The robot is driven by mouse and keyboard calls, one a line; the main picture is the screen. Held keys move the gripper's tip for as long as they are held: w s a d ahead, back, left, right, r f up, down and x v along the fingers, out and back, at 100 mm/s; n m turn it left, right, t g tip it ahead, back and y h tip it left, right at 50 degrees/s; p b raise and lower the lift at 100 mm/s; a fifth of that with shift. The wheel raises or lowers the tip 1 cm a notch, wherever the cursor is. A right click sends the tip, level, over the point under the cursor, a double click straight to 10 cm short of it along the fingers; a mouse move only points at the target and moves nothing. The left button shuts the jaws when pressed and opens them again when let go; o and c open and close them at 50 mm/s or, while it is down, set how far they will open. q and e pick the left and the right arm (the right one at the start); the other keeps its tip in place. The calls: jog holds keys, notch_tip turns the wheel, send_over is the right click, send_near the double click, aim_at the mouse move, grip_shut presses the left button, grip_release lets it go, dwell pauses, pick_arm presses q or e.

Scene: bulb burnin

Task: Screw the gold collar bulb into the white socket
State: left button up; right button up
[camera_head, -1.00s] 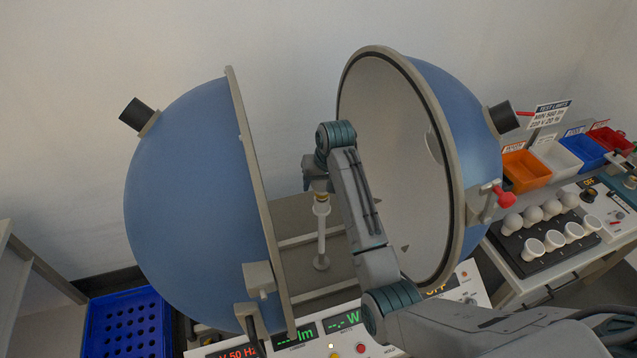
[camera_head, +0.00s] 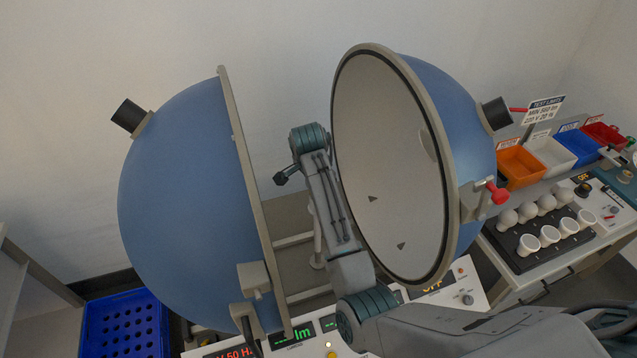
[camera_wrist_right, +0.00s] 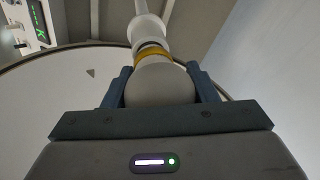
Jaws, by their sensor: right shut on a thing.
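The gold collar bulb shows in the right wrist view as a round white globe (camera_wrist_right: 160,88) with a gold band (camera_wrist_right: 152,54) at its neck. My right gripper (camera_wrist_right: 160,74) is shut on the globe, one finger on each side. The white socket (camera_wrist_right: 147,28) is in line beyond the gold band, on a thin white post. Collar and socket look in contact, but how deep the collar sits I cannot tell. In the head view my right forearm hides the bulb, socket and fingers; only part of the post (camera_head: 317,245) shows. My left gripper is not in view.
The open blue sphere has a left half (camera_head: 185,210) and a right half (camera_head: 390,165) close around my right arm. A control panel (camera_head: 460,292) lies in front. A black tray (camera_head: 505,248) with several white bulbs, coloured bins (camera_head: 520,165) and a blue crate (camera_head: 125,320) stand around.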

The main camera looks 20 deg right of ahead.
jog(key=m+g+h, duration=0.1)
jog(key=m, duration=0.4)
jog(key=shift+s+a, duration=0.1)
jog(key=shift+s, duration=0.05)
jog(key=m+g, duration=0.1)
jog(key=m, duration=0.4)
jog(key=shift+s+f+m+g, duration=0.2)
jog(key=shift+m+g, duration=0.1)
jog(key=shift+g, duration=0.1)
jog(key=o, duration=0.9)
jog(key=shift+r, duration=0.1)
jog(key=shift+c, duration=0.2)
jog(key=shift+s+r, duration=0.15)
